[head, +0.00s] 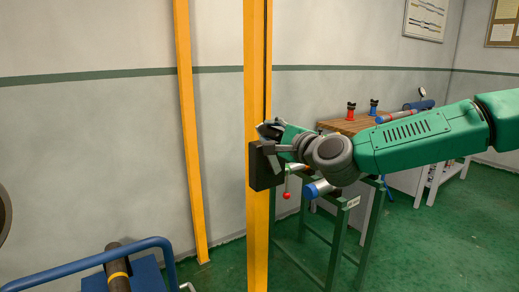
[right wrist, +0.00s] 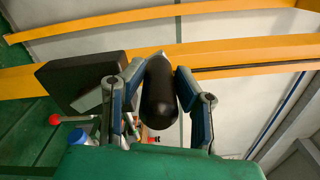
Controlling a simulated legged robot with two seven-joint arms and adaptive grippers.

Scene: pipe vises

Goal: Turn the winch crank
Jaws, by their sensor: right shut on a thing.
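The winch is a black box (head: 261,170) fixed to a yellow upright post (head: 257,60) in the middle of the head view. The box (right wrist: 72,78) also shows at the left of the right wrist view, with a grey metal crank arm on its face. The crank's dark rounded handle (right wrist: 159,98) stands between the fingers of my right gripper (right wrist: 161,71). The gripper is shut on this handle. In the head view my right gripper (head: 271,137) is at the winch's upper front, and the handle is mostly hidden there. My left gripper is not in view.
A second yellow post (head: 187,120) leans behind on the left. A blue-railed cart (head: 135,254) with a dark pipe is at lower left. A green stand (head: 338,240) with a blue-ended pipe and a red-knobbed lever (head: 286,195) is right of the winch. A wooden bench stands behind.

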